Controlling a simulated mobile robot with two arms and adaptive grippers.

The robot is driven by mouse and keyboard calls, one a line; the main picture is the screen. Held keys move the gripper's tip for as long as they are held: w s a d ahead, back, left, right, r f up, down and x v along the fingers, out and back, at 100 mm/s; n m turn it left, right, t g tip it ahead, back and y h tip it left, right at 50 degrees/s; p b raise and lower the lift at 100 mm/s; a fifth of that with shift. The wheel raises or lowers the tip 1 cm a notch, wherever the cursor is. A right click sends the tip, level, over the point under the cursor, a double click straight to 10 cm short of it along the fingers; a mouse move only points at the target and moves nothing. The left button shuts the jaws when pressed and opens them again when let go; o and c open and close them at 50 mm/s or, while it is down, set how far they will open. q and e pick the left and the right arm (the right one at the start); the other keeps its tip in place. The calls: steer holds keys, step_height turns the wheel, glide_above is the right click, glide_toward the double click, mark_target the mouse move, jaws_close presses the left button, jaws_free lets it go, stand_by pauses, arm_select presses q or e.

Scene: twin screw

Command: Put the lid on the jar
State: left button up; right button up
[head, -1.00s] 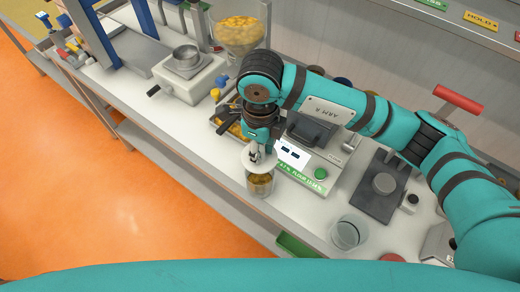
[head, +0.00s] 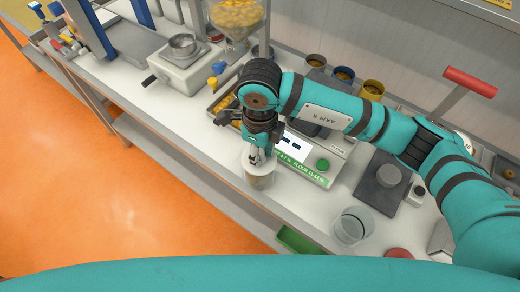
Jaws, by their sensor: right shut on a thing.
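The jar (head: 262,182) is clear glass with brownish contents, upright near the front edge of the bench. The lid (head: 268,168) is a pale, flat disc over the mouth of the jar, hiding it. My right gripper (head: 257,157) points down and is shut on the lid from above. I cannot tell whether the lid touches the rim all round or hovers just over it. My left gripper is not in view.
A scale (head: 310,160) with a green front strip stands close right of the jar. An empty glass jar (head: 351,226) and a red disc (head: 398,253) lie further right. A tray (head: 222,106) of yellow pieces is behind. A hopper (head: 237,18) stands at the back.

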steer(key=shift+b, duration=0.8)
stand_by(1.4)
steer(key=shift+f+b, duration=0.2)
steer(key=shift+b, duration=0.75)
stand_by(0.7)
stand_by(0.3)
steer(key=o, duration=1.5)
steer(key=shift+r, duration=0.1)
steer(key=shift+r+p, duration=1.35)
steer(key=shift+r, duration=2.1)
jaws_close()
